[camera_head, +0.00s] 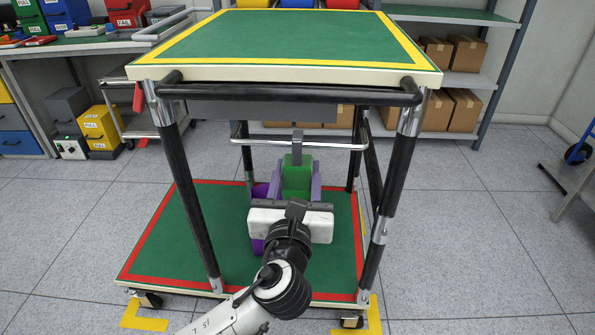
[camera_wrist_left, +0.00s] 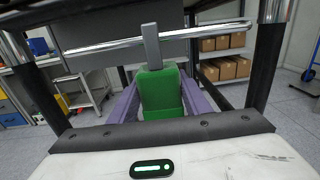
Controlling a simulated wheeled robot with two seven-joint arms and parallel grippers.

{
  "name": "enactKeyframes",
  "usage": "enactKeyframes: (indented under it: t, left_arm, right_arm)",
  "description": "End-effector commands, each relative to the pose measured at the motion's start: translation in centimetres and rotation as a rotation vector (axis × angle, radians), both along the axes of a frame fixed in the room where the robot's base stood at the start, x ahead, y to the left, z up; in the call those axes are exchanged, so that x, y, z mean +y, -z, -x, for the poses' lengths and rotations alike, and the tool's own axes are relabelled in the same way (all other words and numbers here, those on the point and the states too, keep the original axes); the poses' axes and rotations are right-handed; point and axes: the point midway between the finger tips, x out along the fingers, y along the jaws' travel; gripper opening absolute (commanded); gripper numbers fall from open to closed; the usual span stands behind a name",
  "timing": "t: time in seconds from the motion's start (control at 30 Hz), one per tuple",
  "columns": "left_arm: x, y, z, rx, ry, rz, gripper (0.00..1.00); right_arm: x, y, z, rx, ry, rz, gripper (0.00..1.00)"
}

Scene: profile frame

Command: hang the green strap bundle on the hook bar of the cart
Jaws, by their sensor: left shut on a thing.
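The green strap bundle (camera_head: 297,181) is held between the purple fingers of my left gripper (camera_head: 291,187), inside the cart frame under its top deck. It also shows in the left wrist view (camera_wrist_left: 158,92), upright between both fingers. A grey hook piece (camera_wrist_left: 151,46) rises from the top of the bundle and overlaps the chrome hook bar (camera_wrist_left: 100,48) in the picture. The hook bar (camera_head: 262,144) runs across the cart between its posts. I cannot tell whether the hook piece is seated over the bar or only in front of it. My right gripper is out of view.
The cart's top deck (camera_head: 290,38) overhangs my left gripper, with a dark front rail (camera_head: 290,92) and black posts on both sides. The lower deck (camera_head: 170,235) is bare around my arm. Shelves with cardboard boxes (camera_head: 462,108) and a workbench stand behind.

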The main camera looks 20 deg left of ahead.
Motion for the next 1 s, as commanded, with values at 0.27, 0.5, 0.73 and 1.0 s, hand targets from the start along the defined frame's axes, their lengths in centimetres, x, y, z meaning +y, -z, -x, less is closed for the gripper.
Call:
enactKeyframes:
  t: [0.27,0.5,0.73,1.0]
  left_arm:
    - [0.0,-0.1,0.0,-0.001,0.0,0.0,0.65]
    - [-0.1,0.0,0.6,0.002,0.001,0.0,0.65]
    - [-1.1,0.0,4.4,0.004,0.002,0.001,0.65]
    - [-2.2,0.0,8.9,0.001,0.002,0.0,0.65]
  right_arm:
    - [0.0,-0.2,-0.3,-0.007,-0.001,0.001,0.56]
    - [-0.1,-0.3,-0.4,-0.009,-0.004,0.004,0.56]
    - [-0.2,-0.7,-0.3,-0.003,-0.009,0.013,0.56]
    - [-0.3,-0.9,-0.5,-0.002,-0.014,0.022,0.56]
